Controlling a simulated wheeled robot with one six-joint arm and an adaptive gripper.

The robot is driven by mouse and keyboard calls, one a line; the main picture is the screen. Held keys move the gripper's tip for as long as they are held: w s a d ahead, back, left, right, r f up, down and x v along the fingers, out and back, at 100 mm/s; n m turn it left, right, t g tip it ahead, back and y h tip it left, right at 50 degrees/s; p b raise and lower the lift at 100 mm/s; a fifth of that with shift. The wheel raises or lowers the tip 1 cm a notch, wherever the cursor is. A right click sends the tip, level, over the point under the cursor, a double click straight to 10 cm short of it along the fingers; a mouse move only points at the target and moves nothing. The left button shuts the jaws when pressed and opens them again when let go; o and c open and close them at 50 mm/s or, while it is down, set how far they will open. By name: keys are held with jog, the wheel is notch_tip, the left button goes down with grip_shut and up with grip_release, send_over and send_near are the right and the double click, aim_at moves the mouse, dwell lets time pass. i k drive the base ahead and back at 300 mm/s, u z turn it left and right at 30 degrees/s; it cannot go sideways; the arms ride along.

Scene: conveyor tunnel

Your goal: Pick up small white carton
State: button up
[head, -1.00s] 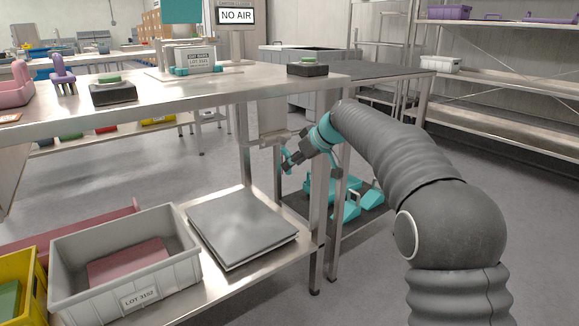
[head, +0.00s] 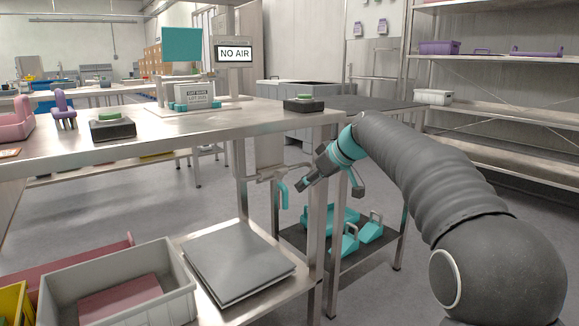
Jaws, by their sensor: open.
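A small white carton with a printed lot label (head: 195,95) stands upright on the steel table, between teal blocks of a fixture at the back. My gripper (head: 330,187) hangs at the right end of the table, beside its corner leg and below the tabletop. Its dark fingers are spread apart with nothing seen between them. The carton is well away from it, to the upper left. The carton's lower part is partly hidden by the teal blocks.
The steel table (head: 200,125) carries black boxes with green tops (head: 113,127) and a "NO AIR" display (head: 234,54). Below are a grey bin (head: 165,285) and flat grey sheets (head: 238,265). A dark side table (head: 370,104) adjoins on the right. A white box (head: 433,97) sits on the rack.

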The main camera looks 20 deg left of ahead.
aim_at(200, 96)
jog(key=u, duration=1.4)
